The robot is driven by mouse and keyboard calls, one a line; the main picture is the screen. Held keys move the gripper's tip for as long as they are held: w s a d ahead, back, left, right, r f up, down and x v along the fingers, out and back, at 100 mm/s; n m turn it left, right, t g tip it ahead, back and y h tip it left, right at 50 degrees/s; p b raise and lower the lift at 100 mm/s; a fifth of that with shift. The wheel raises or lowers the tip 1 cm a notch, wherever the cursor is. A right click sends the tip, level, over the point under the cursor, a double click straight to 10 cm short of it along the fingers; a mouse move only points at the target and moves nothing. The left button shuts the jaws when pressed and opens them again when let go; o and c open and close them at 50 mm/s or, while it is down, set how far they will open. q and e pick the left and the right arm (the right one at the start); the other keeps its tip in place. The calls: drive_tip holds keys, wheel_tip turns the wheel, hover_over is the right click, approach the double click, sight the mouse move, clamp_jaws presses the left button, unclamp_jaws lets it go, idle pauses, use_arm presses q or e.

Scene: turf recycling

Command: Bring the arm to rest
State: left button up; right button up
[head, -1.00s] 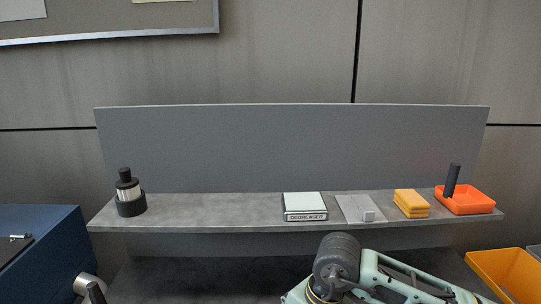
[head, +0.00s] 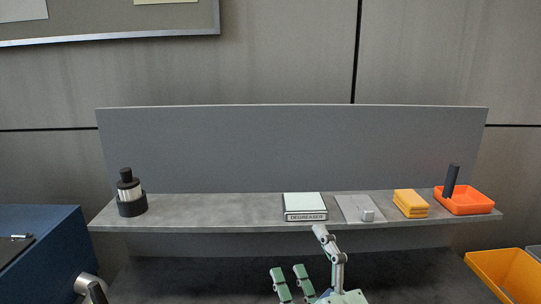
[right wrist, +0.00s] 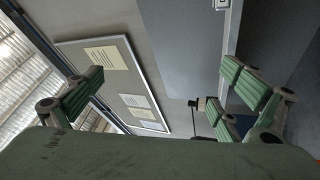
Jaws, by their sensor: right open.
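My right gripper (head: 305,256) is at the bottom middle of the head view, below the front edge of the shelf. Its green, jointed fingers are spread apart with nothing between them. In the right wrist view the same gripper (right wrist: 158,95) shows one finger on the left and two on the right, wide apart and empty. It touches nothing that I can see. My left gripper is in neither view.
A grey shelf (head: 240,209) holds a black-and-silver cylinder (head: 130,193), a degreaser box (head: 305,205), a grey plate (head: 360,209), yellow pads (head: 411,203) and an orange tray (head: 466,203). A blue cabinet (head: 45,245) stands left, a yellow bin (head: 503,272) right.

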drive_tip(key=s+d+f+m+g+h, duration=0.2)
drive_tip(key=d+f+m, duration=0.2)
drive_tip(key=f, duration=0.3)
drive_tip(key=s+d+f+m+g+h, duration=0.2)
drive_tip(key=d+f+m+g+h, duration=0.1)
drive_tip(key=f, duration=0.4)
drive_tip(key=s+d+f+m+g+h, duration=0.2)
drive_tip(key=d+f+m, duration=0.3)
drive_tip(key=f, duration=0.3)
drive_tip(key=shift+s+f+g+h, duration=0.1)
drive_tip(key=shift+g+h, duration=0.3)
drive_tip(key=shift+g, duration=0.2)
drive_tip(key=s+d+f+m+g, duration=0.1)
drive_tip(key=s+f+m+g, duration=0.2)
drive_tip(key=s+f+g, duration=0.5)
drive_tip(key=s+d+f+m+g, duration=0.1)
drive_tip(key=s+f+m, duration=0.1)
drive_tip(key=s+f, duration=0.65)
drive_tip(key=s+f+g, duration=0.1)
drive_tip(key=s+f, duration=0.2)
drive_tip(key=f, duration=0.9)
drive_tip(key=s+f, duration=0.3)
drive_tip(key=f, duration=1)
drive_tip(key=s+d+f+g, duration=0.1)
drive_tip(key=s+d+f, duration=0.2)
drive_tip(key=s+f, duration=1)
drive_tip(key=s, duration=0.2)
drive_tip(key=shift+s+d+f, duration=0.2)
drive_tip(key=shift+s+f, duration=0.05)
drive_tip(key=shift+s, duration=0.05)
